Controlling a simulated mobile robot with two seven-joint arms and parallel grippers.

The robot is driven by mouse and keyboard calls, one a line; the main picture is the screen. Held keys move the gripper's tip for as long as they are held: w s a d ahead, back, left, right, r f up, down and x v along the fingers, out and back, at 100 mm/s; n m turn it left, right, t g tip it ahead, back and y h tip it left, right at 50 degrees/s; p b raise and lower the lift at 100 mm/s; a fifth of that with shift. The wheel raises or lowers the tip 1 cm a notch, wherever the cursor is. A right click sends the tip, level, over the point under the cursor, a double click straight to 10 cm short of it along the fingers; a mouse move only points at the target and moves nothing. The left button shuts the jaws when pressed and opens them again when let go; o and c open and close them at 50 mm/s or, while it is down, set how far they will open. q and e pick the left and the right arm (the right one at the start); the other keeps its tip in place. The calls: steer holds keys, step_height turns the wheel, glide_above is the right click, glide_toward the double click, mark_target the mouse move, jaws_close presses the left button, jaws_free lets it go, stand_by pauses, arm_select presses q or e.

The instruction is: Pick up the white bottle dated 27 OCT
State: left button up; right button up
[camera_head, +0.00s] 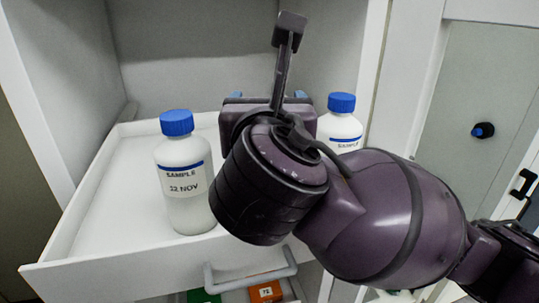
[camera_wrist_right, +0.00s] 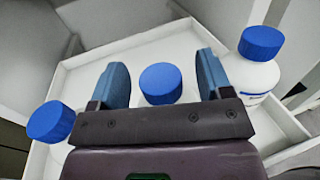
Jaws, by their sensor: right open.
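A white bottle (camera_head: 184,185) with a blue cap stands at the left of the drawer; its label reads SAMPLE and a NOV date. Another white bottle (camera_head: 339,125) stands at the right, its label reading SAMPLE with the date hidden by my arm. In the right wrist view a third bottle's blue cap (camera_wrist_right: 161,82) lies between the two fingers of my right gripper (camera_wrist_right: 161,66); its label is hidden. My right gripper (camera_head: 268,97) is open, with its blue fingers apart around that cap. No date of 27 OCT is readable. My left gripper is not in view.
The bottles stand in a pulled-out white drawer (camera_head: 110,262) with raised walls and a grey handle (camera_head: 250,278). The left and right bottles flank my right gripper closely. Below are green and orange items (camera_head: 265,292). A cabinet door (camera_head: 490,110) stands at the right.

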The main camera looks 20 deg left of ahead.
steer(key=shift+w, duration=0.25)
steer(key=shift+s, duration=0.25)
steer(key=shift+c, duration=0.8)
steer(key=shift+r, duration=0.1)
jaws_close()
